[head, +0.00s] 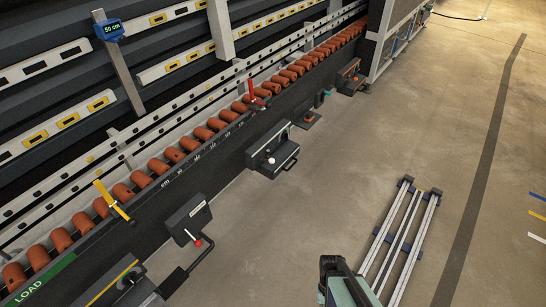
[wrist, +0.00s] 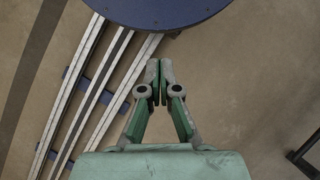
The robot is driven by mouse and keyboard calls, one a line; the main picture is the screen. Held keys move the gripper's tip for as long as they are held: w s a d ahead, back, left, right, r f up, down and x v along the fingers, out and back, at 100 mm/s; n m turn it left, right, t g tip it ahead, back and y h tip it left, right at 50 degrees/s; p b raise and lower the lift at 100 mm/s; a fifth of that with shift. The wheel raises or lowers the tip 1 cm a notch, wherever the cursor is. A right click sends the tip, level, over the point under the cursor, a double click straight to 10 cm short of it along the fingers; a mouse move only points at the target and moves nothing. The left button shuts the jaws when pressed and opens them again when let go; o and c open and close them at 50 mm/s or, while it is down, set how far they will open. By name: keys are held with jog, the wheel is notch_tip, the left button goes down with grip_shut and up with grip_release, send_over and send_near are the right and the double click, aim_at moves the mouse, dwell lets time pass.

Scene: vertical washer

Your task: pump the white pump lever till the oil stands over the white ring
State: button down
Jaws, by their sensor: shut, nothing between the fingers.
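In the head view, a dark box (head: 272,148) on the front of the machine carries a small white ball knob (head: 270,160), which looks like the white pump lever. A black bar handle juts out below it. The oil and the white ring are too small or hidden to make out. In the wrist view, my gripper (wrist: 153,68) is shut and empty, its fingertips together above bare floor and apart from the machine. A teal part of my arm shows at the bottom of the head view, well to the lower right of the white knob.
Another box (head: 188,218) with a red-knobbed lever (head: 197,243) stands left of the white one. More small units (head: 308,118) sit farther along. Orange rollers (head: 202,133), a yellow lever (head: 112,202) and a red lever (head: 255,96) line the conveyor. Open floor lies to the right.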

jog(key=w+a+t+b, duration=0.1)
jog(key=w+a+b, duration=0.25)
jog(key=w, duration=0.95)
jog(key=w+a+t+b, duration=0.2)
jog(key=w+a, duration=0.2)
jog(key=w, duration=1)
jog(key=w+a+t+b, duration=0.1)
jog(key=w+a+b, duration=0.2)
jog(key=w, duration=1)
jog(key=w+a+r+m+b, duration=0.1)
jog(key=w+a+r, duration=0.3)
jog(key=w+r, duration=0.4)
jog(key=w+a+r+m+t+b, duration=0.1)
jog(key=w+a+r+m+b, duration=0.1)
jog(key=w+r, duration=0.7)
jog(key=w+a+r+m+b, duration=0.2)
jog(key=w+a+r+m, duration=0.2)
jog(key=w+a+r, duration=0.3)
jog(key=w+r, duration=0.1)
jog(key=w, duration=0.4)
jog(key=shift+w+r+h, duration=0.15)
jog(key=shift+h, duration=0.25)
